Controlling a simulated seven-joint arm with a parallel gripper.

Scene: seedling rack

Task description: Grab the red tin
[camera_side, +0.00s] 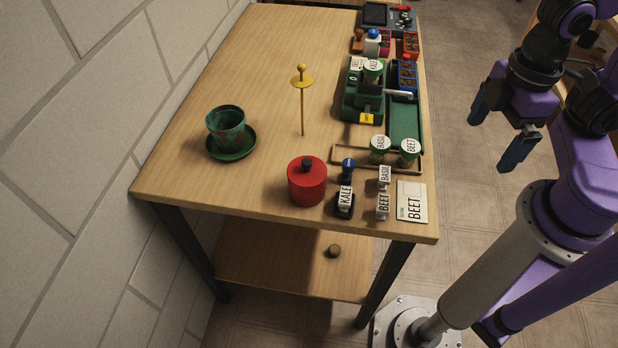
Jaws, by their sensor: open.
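The red tin (307,186) is round, with a lid and a dark knob on top. It stands upright near the front edge of the wooden table, left of the small labelled blocks. My gripper (492,137) is open and empty, with dark blue fingers. It hangs to the right of the table, up and to the right of the tin in the picture and well apart from it. Nothing hides the tin.
A KALE block (344,200) and a blue-topped piece (347,168) stand close right of the tin. A BEET card (413,203) lies farther right. A green pot (226,125) on a saucer (231,154) and a yellow spike (302,108) stand behind.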

